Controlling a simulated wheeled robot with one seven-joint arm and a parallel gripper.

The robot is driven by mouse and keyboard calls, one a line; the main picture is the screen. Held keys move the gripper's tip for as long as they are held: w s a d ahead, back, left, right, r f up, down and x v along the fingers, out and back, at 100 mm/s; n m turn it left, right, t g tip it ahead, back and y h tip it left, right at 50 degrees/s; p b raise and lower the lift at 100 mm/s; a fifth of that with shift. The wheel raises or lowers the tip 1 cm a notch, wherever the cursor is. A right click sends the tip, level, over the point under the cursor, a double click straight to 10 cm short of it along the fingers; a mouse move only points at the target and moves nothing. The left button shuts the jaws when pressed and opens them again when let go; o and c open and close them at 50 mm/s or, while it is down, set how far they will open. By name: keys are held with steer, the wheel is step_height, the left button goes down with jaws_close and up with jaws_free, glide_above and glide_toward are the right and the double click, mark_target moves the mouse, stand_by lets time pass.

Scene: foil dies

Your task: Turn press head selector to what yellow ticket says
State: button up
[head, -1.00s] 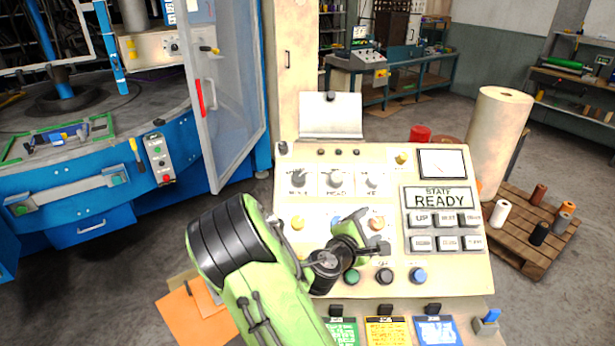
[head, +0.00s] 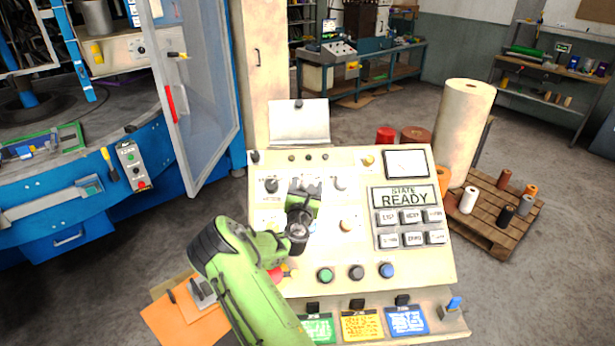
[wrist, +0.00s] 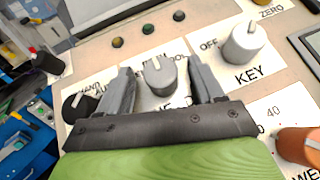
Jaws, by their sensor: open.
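The press head selector is the middle grey knob (wrist: 160,78) of the top row on the cream panel (head: 420,270). In the wrist view its pale mark points up and slightly left; its label is partly hidden. My gripper (wrist: 159,66) is open, one finger on each side of this knob; I cannot tell whether they touch it. In the head view my gripper (head: 303,195) covers most of that knob. The yellow ticket (head: 361,326) is clipped below the panel between a green ticket (head: 318,329) and a blue one (head: 405,321); its writing is too small to read.
A black hand/auto knob (wrist: 78,103) is left of the selector and a grey key knob (wrist: 243,44) is right. An orange-brown knob (wrist: 300,146) lies lower right. The screen (head: 404,197) reads STATE READY. A clear door (head: 185,90) stands open at left.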

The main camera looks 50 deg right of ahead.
steer(key=shift+x, duration=1.05)
steer(key=c, duration=1)
steer(key=shift+m+g, duration=0.3)
steer(key=shift+m, duration=0.1)
steer(key=m+g, duration=0.2)
steer(key=m+g+h+b, duration=0.1)
steer(key=m+g, duration=0.1)
steer(key=shift+w+a+m+h+b, duration=0.1)
steer(key=shift+m+h+b, duration=0.2)
steer(key=m+g, duration=0.5)
steer(key=shift+m+b, duration=0.3)
steer(key=shift+m, duration=0.1)
steer(key=shift+g+y, duration=0.4)
